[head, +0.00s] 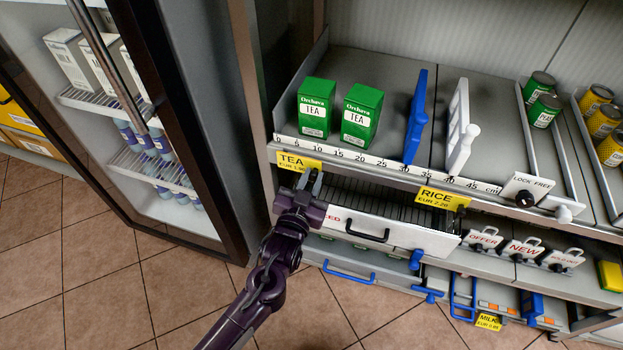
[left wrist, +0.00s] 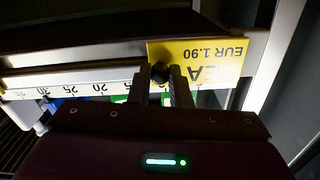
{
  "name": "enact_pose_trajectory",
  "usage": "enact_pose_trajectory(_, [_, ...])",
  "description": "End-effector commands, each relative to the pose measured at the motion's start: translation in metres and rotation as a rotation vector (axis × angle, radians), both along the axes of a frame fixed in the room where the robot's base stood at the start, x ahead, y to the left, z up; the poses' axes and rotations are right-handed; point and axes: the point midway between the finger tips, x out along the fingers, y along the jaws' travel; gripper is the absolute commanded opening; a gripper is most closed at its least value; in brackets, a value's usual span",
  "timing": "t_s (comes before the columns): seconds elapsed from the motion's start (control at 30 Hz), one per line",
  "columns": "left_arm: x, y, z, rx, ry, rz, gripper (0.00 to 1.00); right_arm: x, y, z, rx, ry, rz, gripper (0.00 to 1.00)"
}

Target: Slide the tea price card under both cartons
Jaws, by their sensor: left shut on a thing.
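Two green tea cartons, the left one (head: 316,108) and the right one (head: 361,115), stand upright and a little apart on the upper shelf. The yellow tea price card (head: 297,160) reads EUR 1.90 and sits on the shelf's front edge at the left end, below the low numbers of the scale. My left gripper (head: 313,182) is at the card's right lower part. In the left wrist view its fingers (left wrist: 172,80) are shut around a small dark knob on the card (left wrist: 222,58). My right gripper is not in view.
The white scale strip (head: 390,162) runs along the shelf edge. A yellow rice card (head: 442,198) sits farther right. Blue (head: 415,118) and white (head: 458,128) dividers stand right of the cartons. A half-open drawer (head: 385,230) is below. A glass-door fridge (head: 150,110) stands left.

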Motion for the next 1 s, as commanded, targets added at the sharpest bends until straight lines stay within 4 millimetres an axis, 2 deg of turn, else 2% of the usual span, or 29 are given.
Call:
enact_pose_trajectory(0.07, [-0.002,-0.005,0.000,-0.002,0.001,-0.001,0.00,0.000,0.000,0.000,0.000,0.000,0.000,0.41])
enact_pose_trajectory(0.3, [-0.016,-0.049,-0.001,-0.004,0.004,-0.002,0.00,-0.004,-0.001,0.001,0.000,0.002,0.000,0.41])
enact_pose_trajectory(0.4, [-0.019,-0.060,0.000,-0.002,0.002,-0.001,0.00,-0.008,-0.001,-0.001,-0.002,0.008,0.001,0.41])
enact_pose_trajectory(0.73, [-0.020,-0.063,-0.001,0.000,0.001,0.000,0.00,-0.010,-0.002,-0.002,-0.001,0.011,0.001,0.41])
enact_pose_trajectory(0.77, [-0.020,-0.063,-0.001,0.000,0.001,0.000,0.21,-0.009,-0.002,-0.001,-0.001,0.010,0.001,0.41])
enact_pose_trajectory(0.8, [-0.020,-0.063,-0.001,0.000,0.001,0.000,0.26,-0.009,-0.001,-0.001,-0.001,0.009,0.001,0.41])
enact_pose_trajectory(0.9, [-0.020,-0.063,-0.001,0.000,0.001,0.000,0.39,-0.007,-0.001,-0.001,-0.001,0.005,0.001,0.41])
enact_pose_trajectory(1.0, [-0.020,-0.062,-0.001,0.000,0.001,0.000,0.40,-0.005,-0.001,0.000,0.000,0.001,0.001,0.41])
